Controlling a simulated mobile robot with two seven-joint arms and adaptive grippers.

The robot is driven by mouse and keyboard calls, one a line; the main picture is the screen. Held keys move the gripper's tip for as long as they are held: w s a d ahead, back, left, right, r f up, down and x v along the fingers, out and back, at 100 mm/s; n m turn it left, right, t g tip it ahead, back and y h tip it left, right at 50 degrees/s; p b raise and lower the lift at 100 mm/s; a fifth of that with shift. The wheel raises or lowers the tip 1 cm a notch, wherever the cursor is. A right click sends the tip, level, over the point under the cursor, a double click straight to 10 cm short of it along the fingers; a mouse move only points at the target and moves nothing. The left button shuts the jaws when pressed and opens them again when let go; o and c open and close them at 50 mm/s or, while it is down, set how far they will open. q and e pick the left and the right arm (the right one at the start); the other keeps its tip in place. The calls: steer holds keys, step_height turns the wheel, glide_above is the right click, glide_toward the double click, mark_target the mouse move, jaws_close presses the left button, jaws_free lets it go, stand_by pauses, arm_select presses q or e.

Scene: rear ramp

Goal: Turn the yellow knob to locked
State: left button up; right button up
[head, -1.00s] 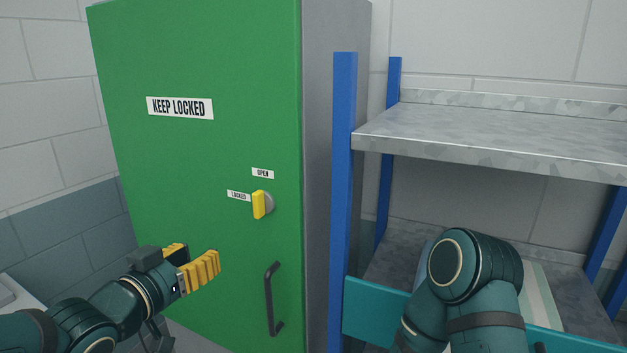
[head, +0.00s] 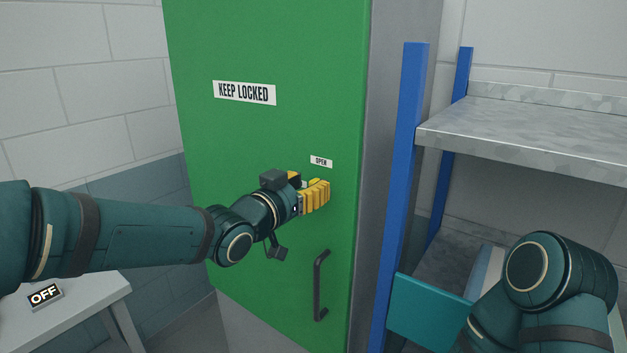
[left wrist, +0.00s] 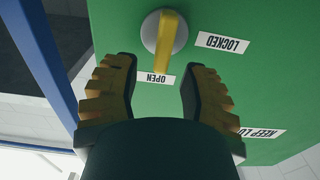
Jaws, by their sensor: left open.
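The yellow knob (left wrist: 168,42) sits on a round grey base on the green door (head: 260,140). In the left wrist view its bar points at the OPEN label (left wrist: 151,79), and the LOCKED label (left wrist: 222,43) is off to one side. My left gripper (head: 317,190) is at the door under the OPEN label in the head view, hiding the knob and LOCKED label there. In the left wrist view its two yellow fingers (left wrist: 158,70) are apart, with the knob beyond the tips and nothing held. My right gripper is out of view; only part of its arm shows.
A black door handle (head: 320,286) is below the left gripper. A KEEP LOCKED sign (head: 244,93) is above. A blue-posted metal shelf (head: 530,140) stands right of the cabinet. A table with an OFF sign (head: 45,295) is at lower left.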

arm_select(q)
steer(key=shift+x, duration=1.1)
jaws_close()
